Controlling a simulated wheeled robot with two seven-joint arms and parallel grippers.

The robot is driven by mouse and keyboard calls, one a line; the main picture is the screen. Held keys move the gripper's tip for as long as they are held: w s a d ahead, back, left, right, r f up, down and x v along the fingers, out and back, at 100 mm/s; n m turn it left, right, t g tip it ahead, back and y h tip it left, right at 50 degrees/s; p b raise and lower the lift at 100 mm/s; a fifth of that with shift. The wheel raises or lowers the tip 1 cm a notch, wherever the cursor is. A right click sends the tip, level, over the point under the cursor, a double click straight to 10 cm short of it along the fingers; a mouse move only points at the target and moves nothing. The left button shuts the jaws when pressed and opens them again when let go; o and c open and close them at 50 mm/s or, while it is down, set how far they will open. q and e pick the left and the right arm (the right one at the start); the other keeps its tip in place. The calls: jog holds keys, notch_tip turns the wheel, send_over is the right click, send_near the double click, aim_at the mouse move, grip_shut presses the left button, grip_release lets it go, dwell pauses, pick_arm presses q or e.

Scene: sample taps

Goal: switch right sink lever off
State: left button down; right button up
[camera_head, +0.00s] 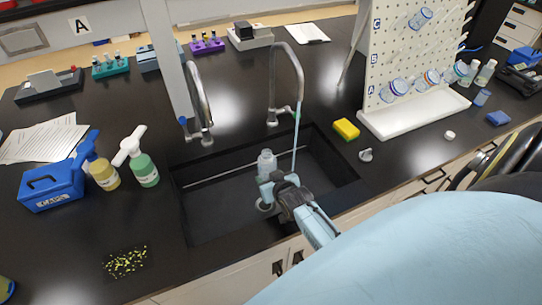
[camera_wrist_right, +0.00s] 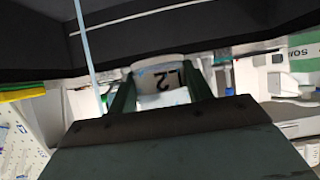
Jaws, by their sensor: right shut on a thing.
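The right sink tap (camera_head: 272,85) is a tall curved metal spout behind the black sink (camera_head: 190,215). A pale blue stream (camera_head: 296,140) runs down from its outlet into the sink; it also shows in the right wrist view (camera_wrist_right: 86,45). I cannot make out its lever clearly. My right gripper (camera_head: 268,181) is low over the sink, shut on a translucent white bottle (camera_head: 266,160). In the right wrist view the bottle (camera_wrist_right: 160,75), with a dark marking, sits between the fingers. The stream falls beside the bottle, to its right in the head view. My left gripper is not in view.
The left tap (camera_head: 200,95) has a blue-tipped handle. A yellow sponge (camera_head: 346,129) and a white pegboard rack (camera_head: 415,112) are to the right.

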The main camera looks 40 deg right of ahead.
jog(key=w+a+r+n+y+b, duration=0.1)
jog(key=w+a+r+n+b, duration=0.1)
jog(key=a+r+b, duration=0.5)
jog(key=s+a+r+y+b, duration=0.1)
jog(key=s+a+r+b, duration=0.2)
jog(key=s+a+b, duration=0.3)
jog(key=a+b, duration=0.1)
jog(key=b, duration=0.3)
jog(key=shift+s+r+n+y, duration=0.15)
jog(key=shift+r+n+y, duration=0.05)
jog(key=shift+n+y, duration=0.1)
jog(key=shift+d, duration=0.15)
